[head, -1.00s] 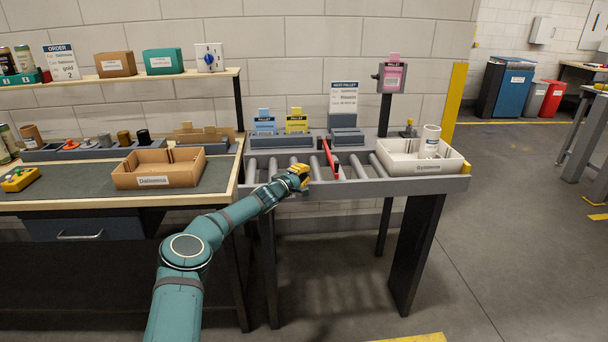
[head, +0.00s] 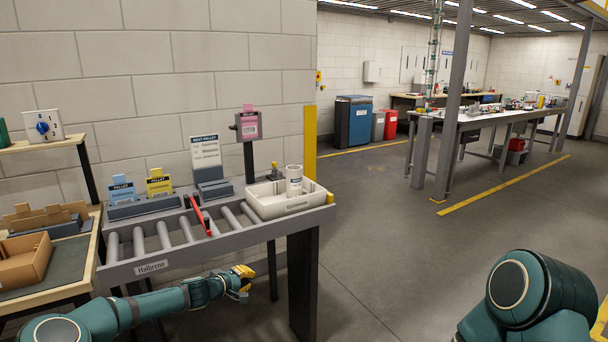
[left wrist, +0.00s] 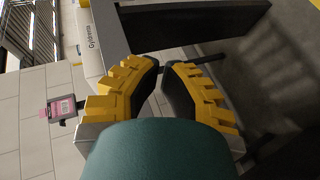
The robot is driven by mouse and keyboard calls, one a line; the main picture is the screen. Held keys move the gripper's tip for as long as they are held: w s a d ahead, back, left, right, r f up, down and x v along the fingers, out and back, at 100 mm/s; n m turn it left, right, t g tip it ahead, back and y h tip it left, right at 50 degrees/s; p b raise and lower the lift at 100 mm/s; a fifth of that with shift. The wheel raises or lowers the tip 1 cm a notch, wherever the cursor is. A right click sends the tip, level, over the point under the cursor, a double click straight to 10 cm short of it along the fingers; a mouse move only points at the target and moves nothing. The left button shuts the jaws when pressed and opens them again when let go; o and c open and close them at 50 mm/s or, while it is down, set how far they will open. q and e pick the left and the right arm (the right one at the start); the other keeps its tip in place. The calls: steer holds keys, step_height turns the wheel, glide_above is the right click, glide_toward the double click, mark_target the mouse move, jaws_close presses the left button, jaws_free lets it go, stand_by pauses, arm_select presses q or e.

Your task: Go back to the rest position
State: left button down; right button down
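My left gripper (head: 243,279), with yellow fingers, is low in front of the roller conveyor (head: 140,268), beside its front edge in the head view. In the left wrist view its two fingers (left wrist: 161,68) show a narrow gap between the tips and nothing held, so it is slightly open. My left arm is stretched out from the lower left. A rounded teal part of my right arm (head: 530,295) shows at the lower right; its gripper is out of sight. A white can (head: 293,180) stands in the white tray (head: 268,212) at the conveyor's right end.
The conveyor's dark leg (head: 302,285) is just right of my left gripper. A cardboard box (head: 25,262) sits on the workbench at the left. A red bar (head: 199,214) lies across the rollers. The floor (head: 400,240) to the right is open.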

arm_select(q)
steer(key=s+d+f+m+g, duration=0.2)
steer(key=s+d+f, duration=0.2)
steer(key=s, duration=0.2)
steer(key=s+d+f+m+g+y, duration=0.1)
steer(key=s+d+f+g, duration=0.1)
steer(key=s+d+f, duration=0.3)
steer(key=s+d+f+m+g, duration=0.2)
steer(key=s+f, duration=0.1)
steer(key=s, duration=0.4)
steer(key=s+a+f+m+g+y, duration=0.1)
steer(key=s, duration=1.2)
steer(key=s+a+f+m+g+y, duration=0.1)
steer(key=s+a+g, duration=0.1)
steer(key=s, duration=1.1)
steer(key=shift+f+m, duration=0.4)
steer(key=shift+a, duration=0.1)
